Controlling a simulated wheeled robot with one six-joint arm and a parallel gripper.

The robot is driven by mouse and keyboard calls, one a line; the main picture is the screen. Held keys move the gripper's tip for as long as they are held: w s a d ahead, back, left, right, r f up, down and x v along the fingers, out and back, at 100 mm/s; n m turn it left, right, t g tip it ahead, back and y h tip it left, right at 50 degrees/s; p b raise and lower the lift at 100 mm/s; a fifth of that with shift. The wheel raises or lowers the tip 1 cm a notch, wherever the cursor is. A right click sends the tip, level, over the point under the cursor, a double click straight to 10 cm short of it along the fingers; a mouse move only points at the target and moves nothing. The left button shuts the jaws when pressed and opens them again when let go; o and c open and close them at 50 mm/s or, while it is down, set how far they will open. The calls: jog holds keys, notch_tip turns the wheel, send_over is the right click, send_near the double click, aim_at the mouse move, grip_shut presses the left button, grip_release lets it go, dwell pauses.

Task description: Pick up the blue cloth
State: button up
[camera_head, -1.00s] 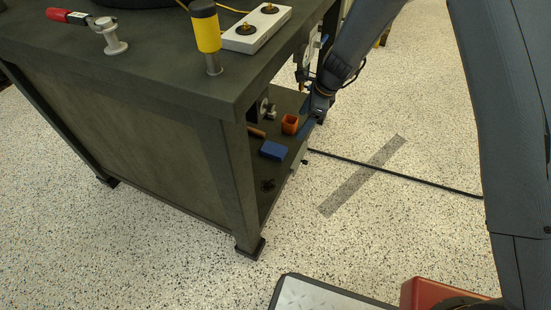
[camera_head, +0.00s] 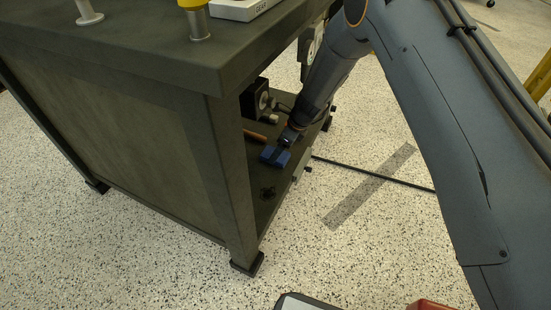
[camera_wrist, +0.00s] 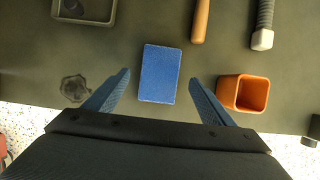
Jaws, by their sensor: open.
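The blue cloth (camera_wrist: 159,73) is a folded rectangular block lying flat on the dark lower shelf of the workbench. In the head view the cloth (camera_head: 268,155) is partly covered by my gripper (camera_head: 284,153). In the wrist view my gripper (camera_wrist: 159,95) is open, with one blue finger to the left of the cloth and one to the right. The cloth lies between and slightly beyond the fingertips, with a gap on each side. The gripper holds nothing.
A wooden handle (camera_wrist: 200,20), a large bolt (camera_wrist: 263,25) and a dark flat piece (camera_wrist: 74,88) lie nearby. The bench top (camera_head: 130,60) overhangs the shelf, and a bench leg (camera_head: 238,190) stands in front.

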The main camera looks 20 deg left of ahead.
jog(key=shift+b+x, duration=0.55)
jog(key=shift+x, duration=0.85)
jog(key=shift+f, duration=0.15)
jog(key=c, duration=1.2)
jog(key=shift+c, duration=0.2)
